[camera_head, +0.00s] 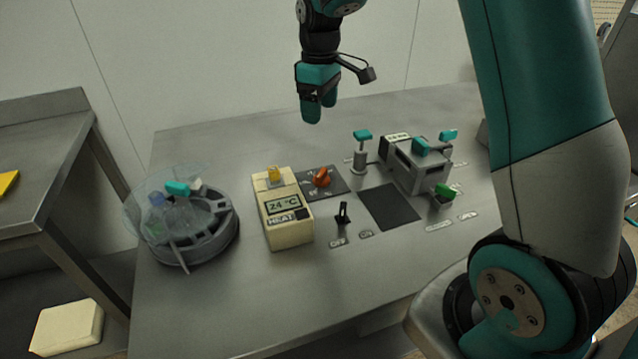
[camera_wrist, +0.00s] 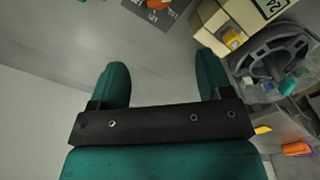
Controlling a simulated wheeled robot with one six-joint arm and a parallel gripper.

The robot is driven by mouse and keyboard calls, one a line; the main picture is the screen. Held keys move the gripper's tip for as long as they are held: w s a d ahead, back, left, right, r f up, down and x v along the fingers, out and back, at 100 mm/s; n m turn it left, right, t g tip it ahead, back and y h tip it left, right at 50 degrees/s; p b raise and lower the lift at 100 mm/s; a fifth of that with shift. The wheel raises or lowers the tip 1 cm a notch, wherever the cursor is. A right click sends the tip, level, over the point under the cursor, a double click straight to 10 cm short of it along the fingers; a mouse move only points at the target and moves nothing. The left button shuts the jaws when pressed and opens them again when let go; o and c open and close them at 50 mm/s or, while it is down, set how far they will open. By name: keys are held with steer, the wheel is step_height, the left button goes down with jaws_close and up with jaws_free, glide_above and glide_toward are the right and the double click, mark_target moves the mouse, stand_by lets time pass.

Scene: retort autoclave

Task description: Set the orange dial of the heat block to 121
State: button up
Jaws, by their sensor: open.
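The orange dial (camera_head: 321,177) sits on a dark plate (camera_head: 338,185) just right of the heat block on the steel table. In the wrist view the orange dial (camera_wrist: 158,4) is cut off at the top edge. The cream heat block (camera_head: 283,224) has a display reading 24 °C, a HEAT label and a yellow part on top. My gripper (camera_head: 318,115) hangs above the back of the table, above and behind the dial, pointing down. In the wrist view my gripper (camera_wrist: 163,88) has its two teal fingers wide apart with nothing between them.
A round dark vessel (camera_head: 205,245) with a clear lid and teal handle stands left of the heat block. A black switch (camera_head: 342,214) marked OFF and ON is in front of the dial. Right of it are a teal-topped post (camera_head: 361,160) and a grey box unit (camera_head: 415,172).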

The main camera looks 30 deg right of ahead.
mark_target(320, 171)
step_height(320, 171, down, 17)
steer(key=shift+f, duration=0.1)
stand_by(0.3)
steer(key=c, duration=0.9)
